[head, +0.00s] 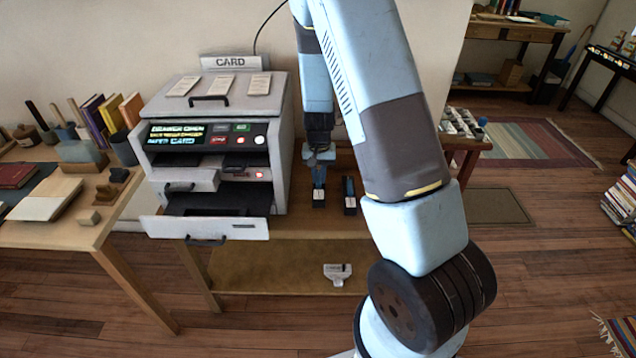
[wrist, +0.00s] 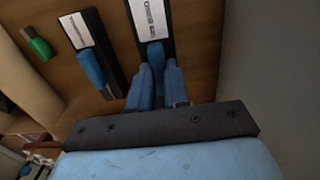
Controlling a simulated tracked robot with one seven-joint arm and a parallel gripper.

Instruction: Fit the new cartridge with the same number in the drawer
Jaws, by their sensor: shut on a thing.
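My gripper (head: 319,168) is over the table just right of the printer, pointing down. In the wrist view its fingers (wrist: 157,76) are shut on the blue grip of a dark cartridge (wrist: 143,46) with a white label, whose print is too small to read surely. I cannot tell whether it touches the table. A second dark cartridge (head: 350,195) with a blue grip lies to its right in the head view; it also shows in the wrist view (wrist: 105,52). The printer's bottom drawer (head: 207,229) is pulled out; its inside is dark and no number is readable.
The printer (head: 215,105) has a lit panel (head: 207,135) reading drawer open. A pale T-shaped piece (head: 337,275) lies on the lower brown surface. A small green item (wrist: 40,48) shows in the wrist view. A side table (head: 40,230) with books stands left. Floor is clear in front.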

